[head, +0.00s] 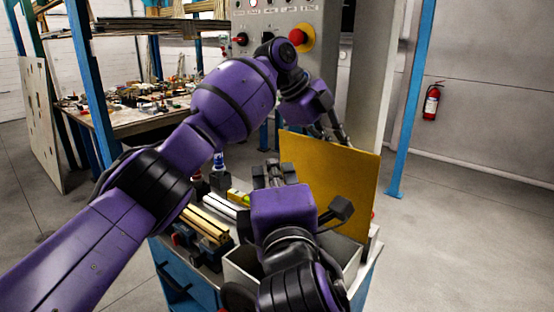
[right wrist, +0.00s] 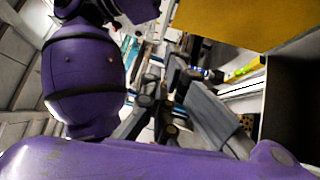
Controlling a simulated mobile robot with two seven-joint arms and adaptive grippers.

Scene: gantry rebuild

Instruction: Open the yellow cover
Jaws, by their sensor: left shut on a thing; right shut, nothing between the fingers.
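The yellow cover (head: 345,185) is a flat panel standing nearly upright, raised on the far right side of a grey open-topped box (head: 240,268). It also shows in the right wrist view (right wrist: 235,22). My left gripper (head: 338,134) reaches over from the left and is shut on the cover at its top edge; the fingertips are partly hidden behind the panel. My right gripper (head: 274,170) is shut and empty, in front of the cover and above the box. My right wrist hides part of the box opening.
The box stands on a blue workbench (head: 190,285) with yellow and white bars (head: 208,222) and bottles (head: 219,175) to its left. A grey control panel with a red button (head: 298,37) rises behind. Blue posts (head: 412,95) stand on both sides.

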